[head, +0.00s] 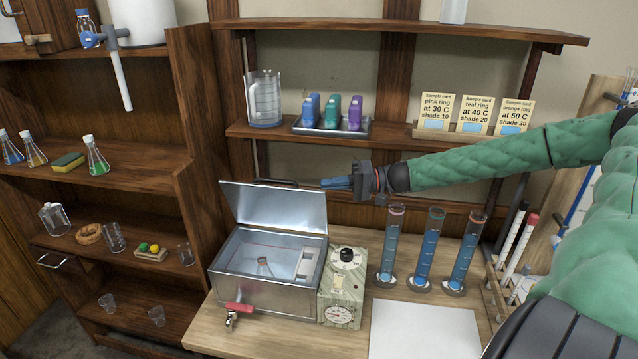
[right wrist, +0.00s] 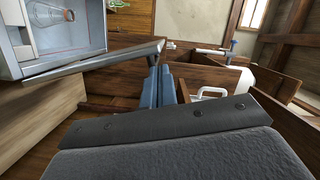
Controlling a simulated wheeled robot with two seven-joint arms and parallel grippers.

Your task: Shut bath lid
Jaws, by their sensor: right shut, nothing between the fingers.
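The metal bath (head: 268,272) stands on the bench with its lid (head: 275,207) raised, tilted up and back from the rear edge. A dark handle (head: 277,183) shows at the lid's top edge. A conical flask (head: 265,267) sits inside the bath; it also shows in the right wrist view (right wrist: 50,14). My right gripper (head: 325,184) is shut and empty, its blue fingers pointing left close to the lid's upper right corner. In the right wrist view the lid (right wrist: 90,65) is seen edge-on near the fingers (right wrist: 159,88); I cannot tell whether they touch. My left gripper is out of view.
A control box (head: 343,287) with dials adjoins the bath on the right. Several blue-filled cylinders (head: 423,250) stand right of it, behind a white sheet (head: 423,328). A red-handled tap (head: 236,310) sticks out in front. A shelf (head: 400,140) runs above my right arm.

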